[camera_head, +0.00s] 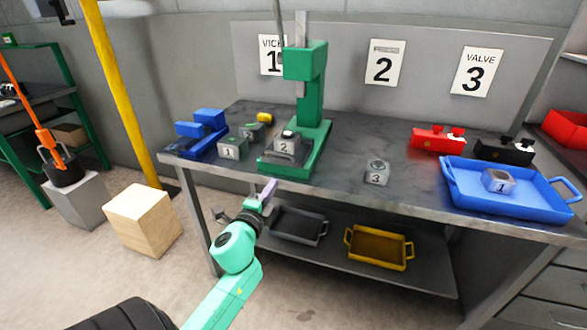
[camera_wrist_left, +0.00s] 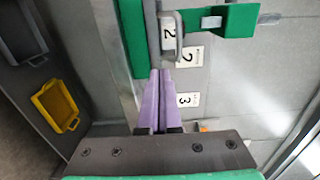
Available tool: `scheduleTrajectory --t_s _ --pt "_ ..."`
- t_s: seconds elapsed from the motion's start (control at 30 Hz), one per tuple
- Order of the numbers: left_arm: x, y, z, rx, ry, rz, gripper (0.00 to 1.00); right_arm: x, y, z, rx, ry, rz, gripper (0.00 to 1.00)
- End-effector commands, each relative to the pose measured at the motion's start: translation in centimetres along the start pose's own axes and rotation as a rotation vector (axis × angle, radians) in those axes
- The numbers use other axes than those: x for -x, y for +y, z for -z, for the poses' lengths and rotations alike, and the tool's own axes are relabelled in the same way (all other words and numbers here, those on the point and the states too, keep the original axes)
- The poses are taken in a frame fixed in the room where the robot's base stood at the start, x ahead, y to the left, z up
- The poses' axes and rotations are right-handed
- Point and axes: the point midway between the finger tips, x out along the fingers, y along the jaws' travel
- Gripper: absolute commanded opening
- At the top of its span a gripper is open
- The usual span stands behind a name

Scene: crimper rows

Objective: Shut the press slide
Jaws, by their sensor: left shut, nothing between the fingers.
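The green press (camera_head: 306,95) stands on the grey workbench (camera_head: 345,150), its column upright. A grey block marked 2 (camera_head: 288,148) sits on the press base, toward its front; I cannot tell where the slide ends and the block begins. In the left wrist view the green press base (camera_wrist_left: 133,35) and the grey piece marked 2 (camera_wrist_left: 169,38) are just beyond my fingertips. My left gripper (camera_head: 270,187) is shut and empty at the bench's front edge, in front of the press. Its purple fingers lie together in the wrist view (camera_wrist_left: 158,75); contact with the press is unclear. My right gripper is out of view.
Grey blocks marked 1 (camera_head: 230,149) and 3 (camera_head: 377,172) stand either side of the press. A blue vice (camera_head: 203,125) is at the left. A blue tray (camera_head: 515,207) holds another block at the right. Black (camera_head: 298,226) and yellow (camera_head: 379,248) trays lie on the shelf below.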

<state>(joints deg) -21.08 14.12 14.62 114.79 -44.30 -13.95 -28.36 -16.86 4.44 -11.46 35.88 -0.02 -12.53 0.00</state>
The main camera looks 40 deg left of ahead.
Motion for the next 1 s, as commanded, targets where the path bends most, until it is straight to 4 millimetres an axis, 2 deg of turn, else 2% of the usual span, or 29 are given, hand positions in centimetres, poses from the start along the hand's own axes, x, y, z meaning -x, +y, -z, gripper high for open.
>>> scheduleTrajectory --t_s 0.3,0.43,0.6,1.0 --pt "-7.1 -0.2 0.0 0.003 0.0 0.001 0.0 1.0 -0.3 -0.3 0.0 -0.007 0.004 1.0" --pt "-9.2 0.0 0.0 0.003 0.0 -0.001 0.0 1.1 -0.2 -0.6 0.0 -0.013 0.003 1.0" --pt "-10.3 0.1 0.0 0.003 0.0 -0.002 0.0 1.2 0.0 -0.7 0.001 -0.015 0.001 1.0" --pt "-10.7 0.1 0.1 0.003 0.001 -0.001 0.0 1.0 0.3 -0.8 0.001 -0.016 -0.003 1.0"
